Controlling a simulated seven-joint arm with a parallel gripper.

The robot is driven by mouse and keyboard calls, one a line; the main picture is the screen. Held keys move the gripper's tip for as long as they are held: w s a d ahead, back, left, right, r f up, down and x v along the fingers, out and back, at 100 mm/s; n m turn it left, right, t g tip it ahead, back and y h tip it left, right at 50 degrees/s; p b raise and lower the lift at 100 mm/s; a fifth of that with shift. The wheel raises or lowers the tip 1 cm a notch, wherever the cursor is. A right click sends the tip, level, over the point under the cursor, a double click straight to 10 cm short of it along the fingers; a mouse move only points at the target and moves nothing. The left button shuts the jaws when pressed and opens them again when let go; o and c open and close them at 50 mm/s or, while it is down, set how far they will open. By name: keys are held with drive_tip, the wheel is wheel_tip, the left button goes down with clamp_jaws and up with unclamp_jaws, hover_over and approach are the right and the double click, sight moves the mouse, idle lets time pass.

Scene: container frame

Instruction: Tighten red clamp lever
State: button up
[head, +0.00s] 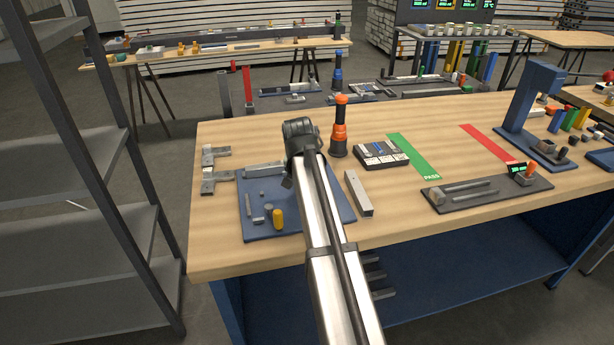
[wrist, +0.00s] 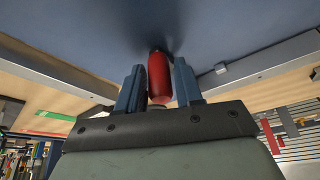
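In the wrist view, a red rounded lever handle (wrist: 160,78) stands out from a dark blue plate (wrist: 100,30). My gripper (wrist: 158,82) has its two blue fingers on either side of the handle. The fingers look open, with narrow gaps at the handle's sides; firm contact does not show. In the head view, my arm reaches over the blue plate (head: 258,228) on the wooden bench, and the arm hides the red handle and most of the gripper.
An orange and black bottle-shaped tool (head: 339,132), a dark device (head: 381,154) and a metal bar (head: 358,194) stand close to my arm.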

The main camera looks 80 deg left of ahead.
drive_tip(key=shift+o, duration=1.3)
drive_tip(key=shift+a, duration=0.1)
drive_tip(key=shift+r, duration=0.15)
drive_tip(key=v, duration=1.3)
drive_tip(key=shift+d+r, duration=0.25)
